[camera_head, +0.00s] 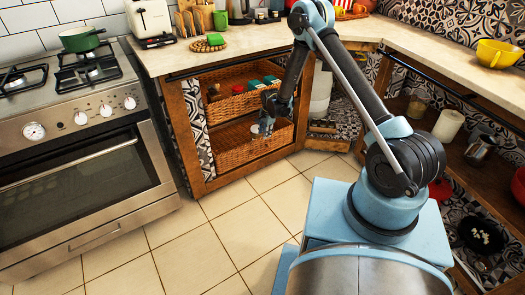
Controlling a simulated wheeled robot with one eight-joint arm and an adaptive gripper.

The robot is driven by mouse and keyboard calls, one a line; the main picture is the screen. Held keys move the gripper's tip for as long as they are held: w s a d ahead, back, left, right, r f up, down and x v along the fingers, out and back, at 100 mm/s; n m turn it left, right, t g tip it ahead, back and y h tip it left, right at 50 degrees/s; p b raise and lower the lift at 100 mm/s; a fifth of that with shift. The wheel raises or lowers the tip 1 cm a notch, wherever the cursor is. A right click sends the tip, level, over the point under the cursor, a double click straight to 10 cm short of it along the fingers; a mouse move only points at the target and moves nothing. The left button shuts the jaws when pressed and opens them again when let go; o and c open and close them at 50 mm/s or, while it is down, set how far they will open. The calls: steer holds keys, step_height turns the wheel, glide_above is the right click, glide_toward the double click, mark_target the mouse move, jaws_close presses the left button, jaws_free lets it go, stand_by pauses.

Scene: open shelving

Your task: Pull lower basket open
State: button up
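The lower wicker basket (231,149) sits in the wooden shelf unit under the counter, below another wicker basket. Its front looks about in line with the frame. My gripper (262,130) is in front of the shelf, at the upper right rim of the lower basket. Whether it touches the rim, and whether its fingers are open or shut, is too small to tell. My arm hides part of the shelf unit's right side.
The upper basket (228,107) holds several jars and boxes. A stove with an oven (85,180) stands at the left. Open shelves (478,175) with kitchenware run along the right. The tiled floor (215,235) before the baskets is clear.

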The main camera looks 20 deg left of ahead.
mark_target(262, 151)
steer(key=f, duration=0.4)
steer(key=w+a+f, duration=0.1)
steer(key=f, duration=0.4)
steer(key=a+f, duration=0.1)
steer(key=f, duration=0.4)
steer(key=shift+w+f, duration=0.25)
steer(key=shift+w, duration=0.15)
jaws_close()
